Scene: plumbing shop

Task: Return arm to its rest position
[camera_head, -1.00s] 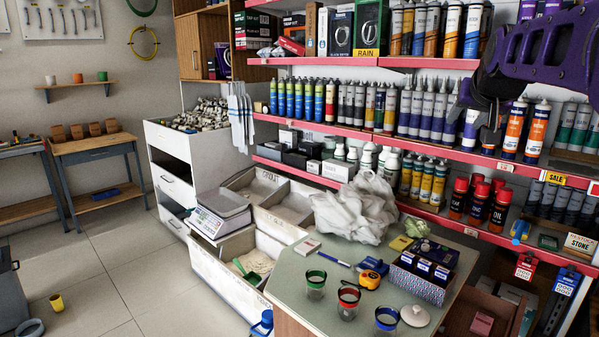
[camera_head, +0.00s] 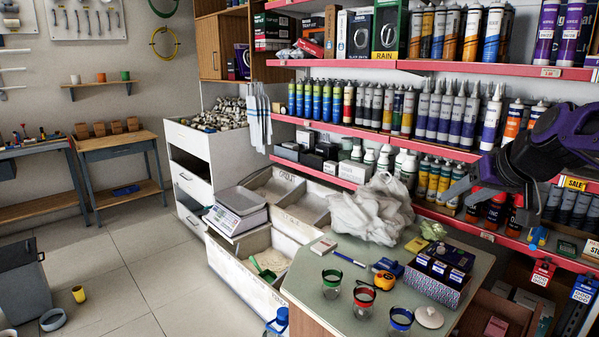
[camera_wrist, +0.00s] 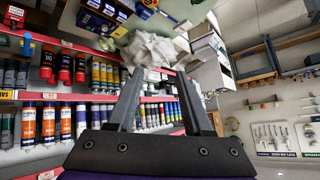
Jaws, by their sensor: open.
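My purple and dark grey arm reaches in from the right edge of the head view. My gripper (camera_head: 487,208) hangs in front of the shelves, above and right of the counter, with its two grey fingers spread apart. The wrist view also shows my gripper (camera_wrist: 160,72), its fingers apart with nothing between them. Beyond the fingertips there are a crumpled white plastic bag (camera_wrist: 150,48) and shelved tubes. The arm hides part of the orange tubes and the red-capped cans (camera_head: 493,212) in the head view.
Red-edged shelves (camera_head: 400,142) full of bottles and tubes stand close behind my gripper. The green counter (camera_head: 330,248) below holds the white bag (camera_head: 370,212), a box of blue packets (camera_head: 438,270) and several jars. Open floor (camera_head: 120,265) lies at the left.

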